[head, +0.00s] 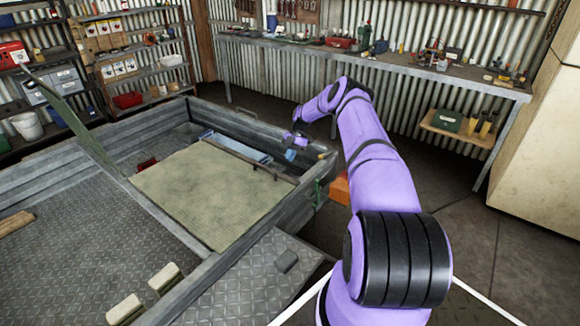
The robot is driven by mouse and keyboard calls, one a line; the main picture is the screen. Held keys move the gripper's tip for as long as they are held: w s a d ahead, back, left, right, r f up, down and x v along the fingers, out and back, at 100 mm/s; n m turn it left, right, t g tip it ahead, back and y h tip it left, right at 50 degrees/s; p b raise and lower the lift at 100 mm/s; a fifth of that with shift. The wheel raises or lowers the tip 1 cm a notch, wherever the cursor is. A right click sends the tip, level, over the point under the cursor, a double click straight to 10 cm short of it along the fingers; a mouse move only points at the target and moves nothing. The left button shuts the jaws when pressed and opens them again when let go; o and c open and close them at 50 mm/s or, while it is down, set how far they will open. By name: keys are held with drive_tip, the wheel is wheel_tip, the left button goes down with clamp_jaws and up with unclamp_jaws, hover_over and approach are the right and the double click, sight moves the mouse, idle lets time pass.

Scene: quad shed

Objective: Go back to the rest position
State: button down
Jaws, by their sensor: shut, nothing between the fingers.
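My purple arm reaches away from me, and its end bends down to my gripper (291,152). The gripper hangs near the far right corner of the metal trailer bed (318,170). It is small in this view; it is shut and empty. A light blue thing (240,146) lies in the bed to the left of the gripper, partly behind a dark bar. I cannot tell how far above the bed the gripper is.
A beige mat (205,192) covers part of the trailer bed. A long workbench (390,64) with tools stands along the corrugated wall. Shelves (135,55) stand at the back left. An orange thing (339,189) is beside the trailer. The floor (445,190) on the right is clear.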

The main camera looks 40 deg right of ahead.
drive_tip(key=d+r, duration=0.4)
drive_tip(key=shift+w+d+r, duration=0.25)
drive_tip(key=shift+w, duration=0.2)
